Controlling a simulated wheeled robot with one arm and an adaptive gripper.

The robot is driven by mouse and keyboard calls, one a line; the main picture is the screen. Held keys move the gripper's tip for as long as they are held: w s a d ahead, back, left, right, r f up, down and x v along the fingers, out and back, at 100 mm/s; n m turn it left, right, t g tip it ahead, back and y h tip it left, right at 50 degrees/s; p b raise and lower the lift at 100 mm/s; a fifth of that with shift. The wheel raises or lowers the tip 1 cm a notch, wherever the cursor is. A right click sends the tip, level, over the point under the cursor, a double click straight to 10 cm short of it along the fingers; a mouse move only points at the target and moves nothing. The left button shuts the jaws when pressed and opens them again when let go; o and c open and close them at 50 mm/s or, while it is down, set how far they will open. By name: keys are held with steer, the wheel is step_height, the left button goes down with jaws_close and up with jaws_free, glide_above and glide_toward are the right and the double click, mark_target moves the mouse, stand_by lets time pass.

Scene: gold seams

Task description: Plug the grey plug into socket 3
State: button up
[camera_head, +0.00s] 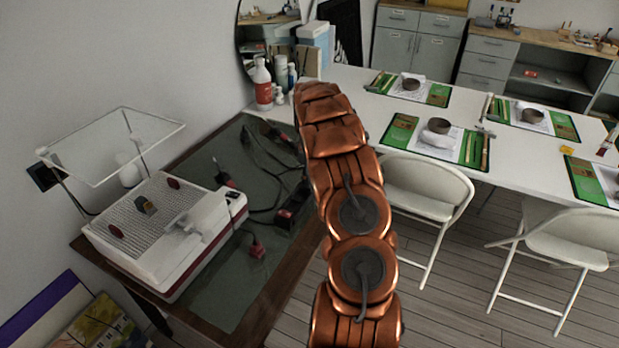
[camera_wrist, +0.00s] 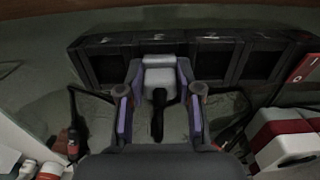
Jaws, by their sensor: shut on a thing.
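In the wrist view my gripper (camera_wrist: 159,68) is shut on the grey plug (camera_wrist: 158,79), with one finger on each side of it. A black cord (camera_wrist: 158,118) runs from the plug back toward my palm. The dark socket strip (camera_wrist: 210,40) lies across the top of this view, with several sockets in a row. The plug is lined up over the second socket from the left and covers it. I cannot tell whether its prongs are in, or read the socket markings surely. In the head view my copper arm hides my gripper and the plug.
A red switch (camera_wrist: 305,68) is at the strip's right end. In the head view a white-and-red machine (camera_head: 165,235) fills the bench's left side, and loose cords cross the green mat (camera_head: 215,300).

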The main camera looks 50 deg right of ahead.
steer(key=shift+o, duration=0.2)
steer(key=shift+s+a+f, duration=0.15)
steer(key=shift+a+f, duration=0.05)
steer(key=shift+f, duration=0.25)
steer(key=shift+s+a+f, duration=0.1)
steer(key=shift+a+f, duration=0.05)
steer(key=shift+f, duration=0.25)
steer(key=o, duration=0.7)
steer(key=shift+b, duration=0.3)
steer(key=o, duration=0.3)
steer(key=shift+w+d+f, duration=0.1)
steer(key=shift+d+f, duration=0.1)
steer(key=shift+f, duration=0.1)
steer(key=shift+o, duration=0.7)
steer(key=shift+r, duration=0.35)
steer(key=shift+w+d+r, duration=0.1)
steer(key=shift+r, duration=0.15)
step_height(320, 180, up, 2)
steer(key=shift+r+p, duration=0.2)
steer(key=shift+p, duration=0.5)
steer(key=shift+d+p, duration=0.1)
steer(key=shift+p, duration=0.4)
steer(key=shift+w+p, duration=0.2)
steer(key=shift+p, duration=0.15)
